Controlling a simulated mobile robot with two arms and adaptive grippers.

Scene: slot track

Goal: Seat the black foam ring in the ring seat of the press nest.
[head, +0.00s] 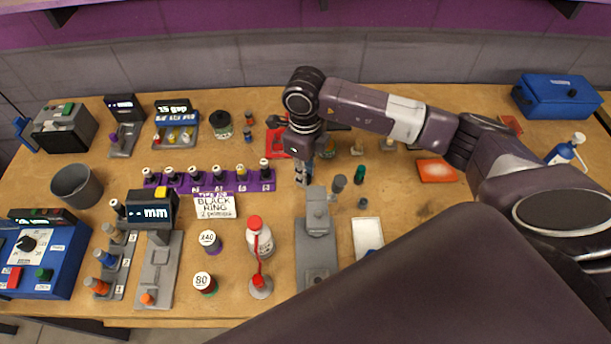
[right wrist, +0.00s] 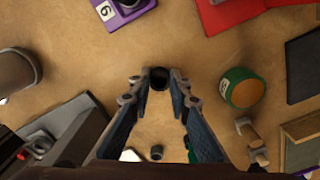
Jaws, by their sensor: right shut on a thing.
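My right gripper (head: 302,178) points down over the middle of the table, behind the grey fixture. In the right wrist view its two fingers (right wrist: 158,82) are closed on a small dark round piece, which looks like the black foam ring (right wrist: 159,78). In the head view the piece is too small to make out. A grey fixture with an upright block (head: 317,270), which looks like the press nest, stands in front of the gripper. Its ring seat cannot be made out. My left gripper is not in view.
A purple rack (head: 225,186) with several pegs and a "BLACK RING" card (head: 215,207) stand left of the gripper. A red tray (head: 277,140) is behind it. Small posts (head: 339,183) and a white pad (head: 367,237) are to the right. A red-capped bottle (head: 259,240) stands left of the fixture.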

